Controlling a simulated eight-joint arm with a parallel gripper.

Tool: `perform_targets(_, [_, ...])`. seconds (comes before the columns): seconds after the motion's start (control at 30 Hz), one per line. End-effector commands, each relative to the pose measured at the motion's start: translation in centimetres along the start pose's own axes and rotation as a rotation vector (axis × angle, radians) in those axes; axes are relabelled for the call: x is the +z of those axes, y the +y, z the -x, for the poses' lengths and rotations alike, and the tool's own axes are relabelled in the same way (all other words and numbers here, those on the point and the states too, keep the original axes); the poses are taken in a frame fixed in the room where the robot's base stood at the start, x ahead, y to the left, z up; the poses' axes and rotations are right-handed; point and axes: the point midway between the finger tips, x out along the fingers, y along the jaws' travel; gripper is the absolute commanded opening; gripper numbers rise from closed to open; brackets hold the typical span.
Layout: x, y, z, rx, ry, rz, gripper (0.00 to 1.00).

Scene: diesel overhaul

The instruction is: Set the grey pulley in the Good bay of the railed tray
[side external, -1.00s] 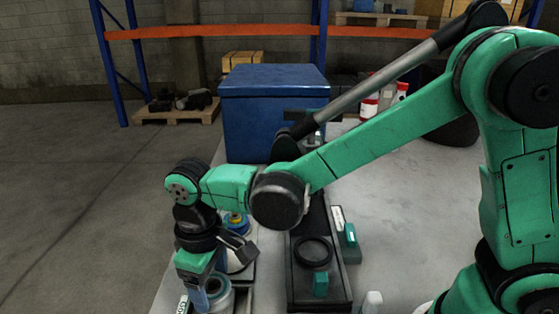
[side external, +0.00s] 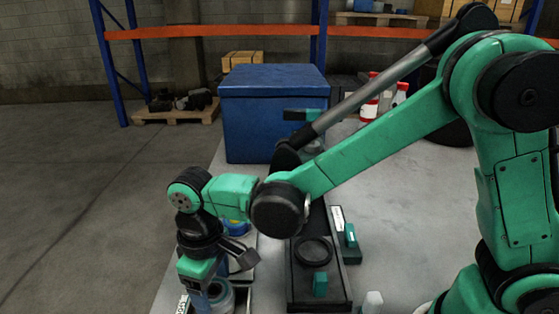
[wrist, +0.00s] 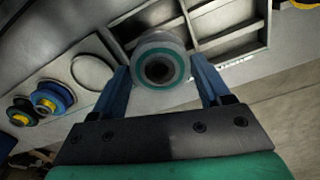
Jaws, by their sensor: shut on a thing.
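In the wrist view my gripper (wrist: 163,92) has its two blue fingers on either side of the round grey pulley (wrist: 160,50), which shows a teal ring and a dark centre hole. The fingers are shut on it. The pulley also shows in the side view (side external: 222,297), low at the table's left edge, partly hidden by my gripper (side external: 203,301). The railed tray (wrist: 232,46) lies behind and to the right of the pulley in the wrist view, with pale bays split by rails. I cannot read which bay is Good. Whether the pulley touches the tray cannot be told.
A light plate with blue and yellow round parts (wrist: 52,98) lies left in the wrist view. In the side view, a dark tray (side external: 318,290) holds a black ring (side external: 313,251) and a green block (side external: 320,284). A large blue bin (side external: 272,110) stands behind.

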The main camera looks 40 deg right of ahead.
Motion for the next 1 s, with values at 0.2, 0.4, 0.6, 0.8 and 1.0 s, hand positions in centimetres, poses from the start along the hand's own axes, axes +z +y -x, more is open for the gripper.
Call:
perform_targets(0.2, [0.0, 0.0, -0.6, 0.000, 0.000, 0.000, 0.17])
perform_targets(0.4, [0.0, 0.0, -1.2, 0.000, 0.000, 0.000, 0.17])
perform_targets(0.6, [0.0, 0.0, -1.8, 0.000, 0.000, 0.000, 0.17])
perform_targets(0.8, [0.0, 0.0, -2.1, 0.000, 0.000, 0.000, 0.90])
perform_targets(1.0, [0.0, 0.0, -2.1, 0.000, 0.000, 0.000, 1.00])
